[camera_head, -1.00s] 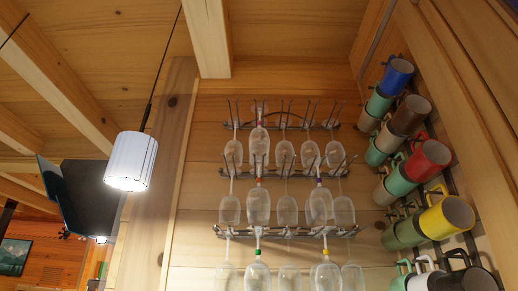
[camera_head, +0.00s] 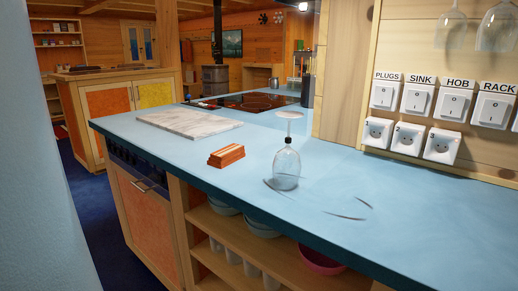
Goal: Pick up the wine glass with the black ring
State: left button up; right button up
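A clear wine glass (camera_head: 286,170) stands upside down on the blue counter (camera_head: 330,180), bowl down and foot up. A black ring (camera_head: 288,140) is around its stem, just above the bowl. Faint dark curved lines (camera_head: 350,212) show on the counter beside the glass; I cannot tell what they are. Neither of my grippers is in view.
Orange-brown blocks (camera_head: 227,156) lie left of the glass, with a marble board (camera_head: 190,122) and a dark hob (camera_head: 245,101) behind. Switches and sockets (camera_head: 420,101) line the right wall, below hanging glasses (camera_head: 498,28). Shelves (camera_head: 235,235) with bowls are under the counter.

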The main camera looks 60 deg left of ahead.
aim_at(287, 165)
jog(key=u, duration=1.65)
jog(key=i+j+z, duration=0.3)
jog(key=i+j, duration=0.2)
